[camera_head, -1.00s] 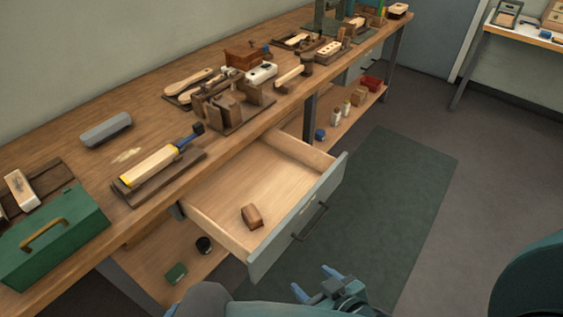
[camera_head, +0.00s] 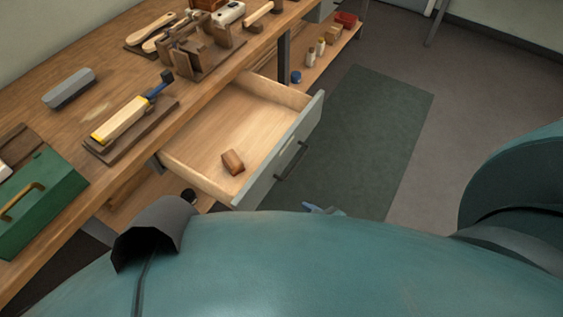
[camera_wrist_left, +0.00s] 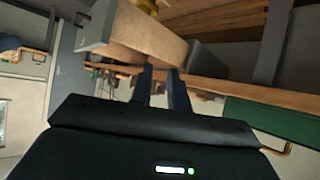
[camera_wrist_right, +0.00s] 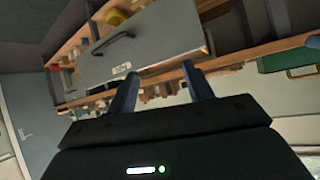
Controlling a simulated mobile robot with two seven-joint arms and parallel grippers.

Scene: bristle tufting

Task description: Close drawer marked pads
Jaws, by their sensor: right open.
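A drawer with a grey front (camera_head: 285,150) stands pulled out below the bench top, and a brown block (camera_head: 233,162) lies in it. Its dark handle (camera_head: 291,161) also shows in the right wrist view (camera_wrist_right: 110,40), above a small pale label (camera_wrist_right: 122,68) too small to read. My right gripper (camera_wrist_right: 163,77) is open and empty, with the drawer front beyond its fingers. My left gripper (camera_wrist_left: 161,76) has its fingers apart with nothing between them; the drawer's wooden side (camera_wrist_left: 145,38) is beyond. In the head view my teal arm hides most of both grippers.
The bench top (camera_head: 100,175) holds a green toolbox (camera_head: 40,200), a grey block (camera_head: 69,88) and a brush jig (camera_head: 125,125). A lower shelf carries small jars (camera_head: 315,50). The floor by the green mat (camera_head: 370,130) is clear.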

